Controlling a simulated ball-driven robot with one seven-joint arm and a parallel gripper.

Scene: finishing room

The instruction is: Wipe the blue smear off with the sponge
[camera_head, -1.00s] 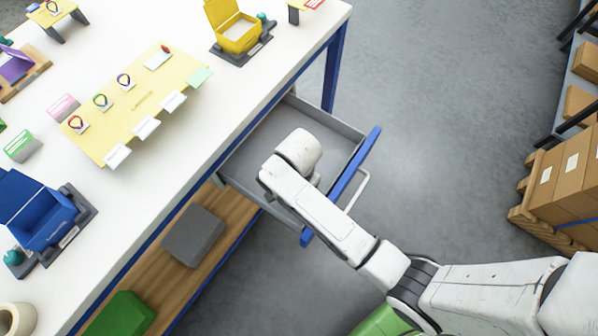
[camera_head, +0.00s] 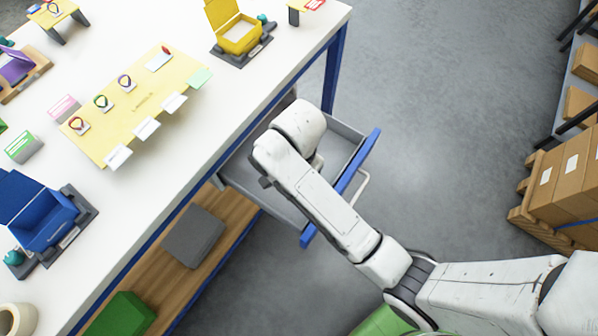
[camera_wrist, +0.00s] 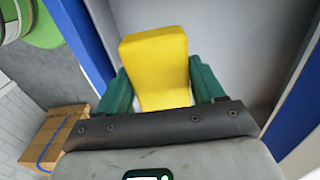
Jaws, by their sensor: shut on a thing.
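A yellow sponge (camera_wrist: 157,65) shows in the wrist view between the two green fingers of my gripper (camera_wrist: 160,82), which is shut on it. In the head view my wrist is over the open grey drawer (camera_head: 338,128) under the white workbench (camera_head: 190,125); the gripper and sponge are hidden there behind my arm. The wrist view shows grey drawer surfaces behind the sponge; I cannot tell whether it touches them. I cannot make out a blue smear in either view.
A yellow board (camera_head: 135,108) with small cards and rings lies on the bench. A blue open box (camera_head: 40,215) and a yellow open box (camera_head: 236,35) stand there too. Below is a wooden shelf (camera_head: 165,275). Cardboard boxes (camera_head: 560,180) stand right; the floor between is clear.

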